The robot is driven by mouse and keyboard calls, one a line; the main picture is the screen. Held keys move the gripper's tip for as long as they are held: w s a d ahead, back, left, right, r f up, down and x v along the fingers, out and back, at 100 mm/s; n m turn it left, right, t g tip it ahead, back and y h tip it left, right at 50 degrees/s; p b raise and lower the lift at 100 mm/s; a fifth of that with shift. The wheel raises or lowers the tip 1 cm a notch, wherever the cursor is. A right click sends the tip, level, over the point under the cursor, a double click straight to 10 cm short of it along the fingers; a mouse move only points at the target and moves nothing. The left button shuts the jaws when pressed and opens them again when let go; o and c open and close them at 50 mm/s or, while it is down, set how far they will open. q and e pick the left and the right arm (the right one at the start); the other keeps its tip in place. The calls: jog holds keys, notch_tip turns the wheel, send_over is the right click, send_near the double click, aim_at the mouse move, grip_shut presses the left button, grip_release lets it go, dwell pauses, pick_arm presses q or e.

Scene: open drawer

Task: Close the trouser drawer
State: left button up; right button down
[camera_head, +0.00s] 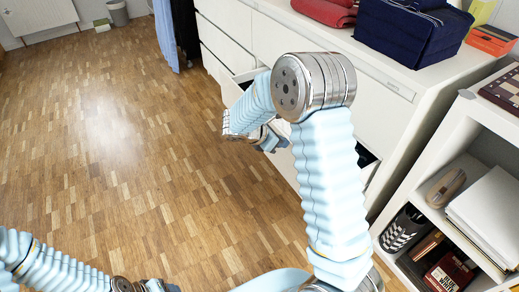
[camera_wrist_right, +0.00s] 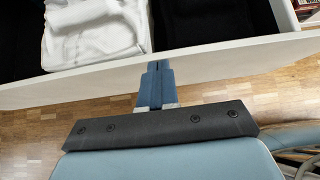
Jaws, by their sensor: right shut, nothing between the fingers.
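The open drawer's white front (camera_wrist_right: 95,85) crosses the right wrist view. Behind it lie folded white clothes (camera_wrist_right: 95,35) on the left and dark cloth (camera_wrist_right: 205,25) in the middle. In the head view my right arm hides most of the drawer; a pale piece of it (camera_head: 230,88) shows left of the arm. My right gripper (camera_wrist_right: 157,66) is shut and empty, its fingers pointing at the outer face of the drawer front. I cannot tell whether they touch it. My left arm enters at the lower left; its hand (camera_head: 148,286) is cut off by the bottom edge.
The white dresser (camera_head: 390,95) has red cloth (camera_head: 325,10) and a dark blue fabric box (camera_head: 412,32) on top. A white shelf unit (camera_head: 425,165) stands close on the right. Blue clothing (camera_head: 166,35) hangs at the dresser's far end. The wooden floor (camera_head: 110,140) on the left is clear.

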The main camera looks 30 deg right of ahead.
jog(key=d+p, duration=0.1)
jog(key=d, duration=1.7)
jog(key=shift+w+d, duration=0.2)
jog(key=shift+w, duration=0.05)
